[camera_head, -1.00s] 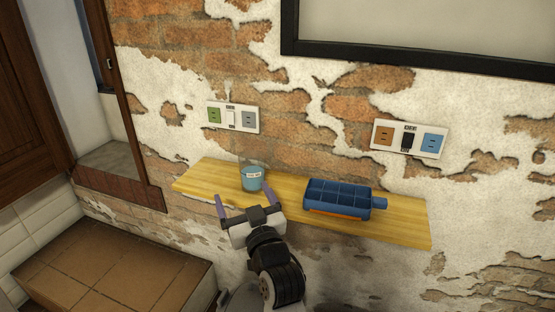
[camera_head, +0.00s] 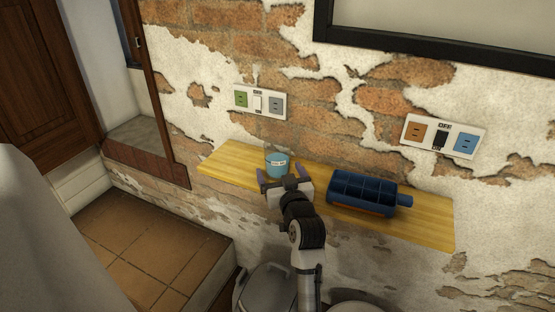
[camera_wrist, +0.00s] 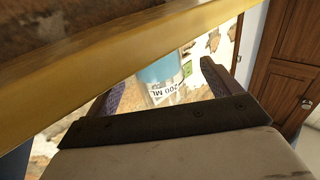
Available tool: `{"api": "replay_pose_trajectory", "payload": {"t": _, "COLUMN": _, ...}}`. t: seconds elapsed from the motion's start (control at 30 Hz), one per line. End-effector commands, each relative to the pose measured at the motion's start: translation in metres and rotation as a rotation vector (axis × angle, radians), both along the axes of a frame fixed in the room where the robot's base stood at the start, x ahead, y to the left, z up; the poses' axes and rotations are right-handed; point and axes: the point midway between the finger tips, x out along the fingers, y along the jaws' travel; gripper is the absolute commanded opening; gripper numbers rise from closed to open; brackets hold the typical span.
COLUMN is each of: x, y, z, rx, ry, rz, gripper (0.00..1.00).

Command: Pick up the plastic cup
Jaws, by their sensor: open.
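The plastic cup (camera_head: 278,164) is blue and translucent with a white label. It stands upright on the yellow wooden shelf (camera_head: 228,160), towards its left end. In the wrist view the cup (camera_wrist: 163,70) shows its "200 ML" label between my two fingers. My gripper (camera_head: 284,180) is open, with its fingers at the near side of the cup. In the wrist view my gripper (camera_wrist: 165,85) has one finger to each side of the cup, with gaps visible. The cup's lower part is partly hidden by my gripper in the head view.
A blue compartmented tray (camera_head: 362,192) with a handle lies on the shelf right of the cup. Two socket panels, a left one (camera_head: 260,102) and a right one (camera_head: 443,137), are on the brick wall above. A grey lidded bin (camera_head: 265,290) stands below the shelf.

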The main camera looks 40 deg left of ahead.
Motion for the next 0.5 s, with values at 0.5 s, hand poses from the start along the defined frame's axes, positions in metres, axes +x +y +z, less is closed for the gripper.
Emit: {"api": "replay_pose_trajectory", "payload": {"t": 0.5, "x": 0.033, "y": 0.038, "z": 0.003, "rx": 0.0, "ry": 0.0, "rz": -0.001, "gripper": 0.89}}
